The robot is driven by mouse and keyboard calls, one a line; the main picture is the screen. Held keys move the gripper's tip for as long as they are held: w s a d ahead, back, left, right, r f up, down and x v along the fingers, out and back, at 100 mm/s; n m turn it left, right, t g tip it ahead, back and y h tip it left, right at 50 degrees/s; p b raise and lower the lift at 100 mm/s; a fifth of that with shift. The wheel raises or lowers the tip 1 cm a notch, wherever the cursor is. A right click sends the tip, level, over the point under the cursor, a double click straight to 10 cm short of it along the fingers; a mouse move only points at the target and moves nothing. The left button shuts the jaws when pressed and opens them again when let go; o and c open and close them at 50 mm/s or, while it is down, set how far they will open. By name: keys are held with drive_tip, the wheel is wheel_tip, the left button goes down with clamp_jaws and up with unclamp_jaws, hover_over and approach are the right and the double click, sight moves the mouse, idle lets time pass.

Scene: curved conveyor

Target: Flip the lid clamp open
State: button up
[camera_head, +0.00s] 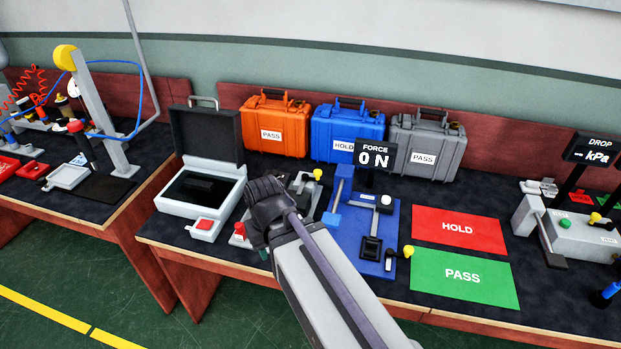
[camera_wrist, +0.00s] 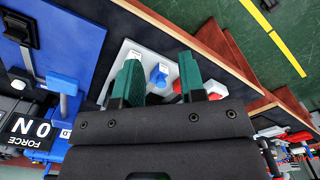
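My gripper (camera_wrist: 160,75) has its two green fingers apart, with nothing visible held between them. Beyond the fingers in the wrist view is a light grey panel (camera_wrist: 146,57) with a blue part (camera_wrist: 159,74) and a red part (camera_wrist: 177,87). In the head view a red knob (camera_head: 240,228) shows just left of my wrist, and a small grey device has a yellow-knobbed lever (camera_head: 318,174). I cannot tell which part is the lid clamp.
An open grey case (camera_head: 190,213) and a red-button box (camera_head: 205,227) stand left. The blue force fixture (camera_head: 340,238) stands right, beside the red HOLD mat (camera_head: 459,230) and green PASS mat (camera_head: 464,278). Orange (camera_head: 273,124), blue (camera_head: 347,132) and grey (camera_head: 427,146) cases line the back.

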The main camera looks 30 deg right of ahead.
drive_tip(key=w+d+r+m+p, duration=0.1)
drive_tip(key=w+d, duration=0.3)
drive_tip(key=d, duration=0.2)
drive_tip(key=w+d+r+m+t+p, duration=0.1)
drive_tip(key=w+d+m, duration=0.1)
drive_tip(key=w+d, duration=0.2)
drive_tip(key=w+d+r+m+h+p, duration=0.1)
drive_tip(key=w+d+r+m, duration=0.1)
drive_tip(key=w+d, duration=0.3)
drive_tip(key=shift+d+t, duration=0.3)
drive_tip(key=shift+d, duration=1.8)
drive_tip(key=c, duration=0.6)
drive_tip(key=shift+m+t+h, duration=0.5)
drive_tip(key=shift+m+t, duration=0.1)
drive_tip(key=shift+m, duration=0.1)
drive_tip(key=w+d, duration=0.2)
drive_tip(key=w, duration=0.1)
drive_tip(key=w+d, duration=0.1)
drive_tip(key=shift+w+d+r, duration=0.25)
drive_tip(key=shift+w+d, duration=0.05)
drive_tip(key=shift+d, duration=0.05)
clamp_jaws()
drive_tip(key=shift+w+r, duration=0.1)
drive_tip(key=w+d+f+b, duration=0.4)
drive_tip(key=w+f+b, duration=0.1)
drive_tip(key=f+b, duration=0.5)
drive_tip(key=shift+w, duration=0.4)
